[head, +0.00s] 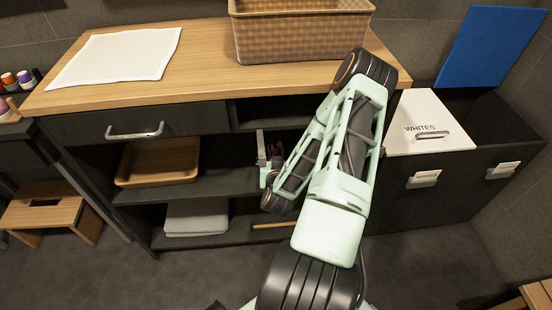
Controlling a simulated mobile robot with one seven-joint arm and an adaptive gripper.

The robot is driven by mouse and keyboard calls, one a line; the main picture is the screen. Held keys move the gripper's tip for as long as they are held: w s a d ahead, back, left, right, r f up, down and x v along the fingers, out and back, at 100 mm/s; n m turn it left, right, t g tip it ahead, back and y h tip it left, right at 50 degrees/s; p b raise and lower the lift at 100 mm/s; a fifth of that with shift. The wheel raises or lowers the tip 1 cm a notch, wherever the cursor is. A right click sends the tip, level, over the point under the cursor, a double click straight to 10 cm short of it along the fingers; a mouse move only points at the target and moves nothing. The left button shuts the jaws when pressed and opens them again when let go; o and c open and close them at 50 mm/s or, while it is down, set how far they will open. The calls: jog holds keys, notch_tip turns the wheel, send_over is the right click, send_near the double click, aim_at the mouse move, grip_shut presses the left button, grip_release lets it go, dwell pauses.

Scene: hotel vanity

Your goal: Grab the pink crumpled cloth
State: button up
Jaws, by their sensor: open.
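My gripper (268,150) reaches into the upper open shelf of the dark vanity, right of the wooden tray. It is open, and one grey finger stands up on its left side. A small dark pinkish patch (281,149) shows just right of the finger, in the shadow of the shelf. It may be the pink crumpled cloth, but it is too small and dark to tell. My arm hides much of the shelf to the right. I cannot tell whether the gripper touches the patch.
A wooden tray (158,163) sits on the same shelf, left. Folded grey cloth (196,217) lies below. The countertop (205,62) above holds a white towel (117,54) and a woven basket (300,35). A hamper with a WHITES lid (428,120) stands right, a stool (50,210) left.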

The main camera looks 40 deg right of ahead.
jog(key=shift+w+d+f, duration=0.1)
jog(key=shift+w+d, duration=0.05)
jog(key=shift+w, duration=0.05)
jog(key=c, duration=1.2)
jog(key=shift+o, duration=0.2)
jog(key=shift+r, duration=0.25)
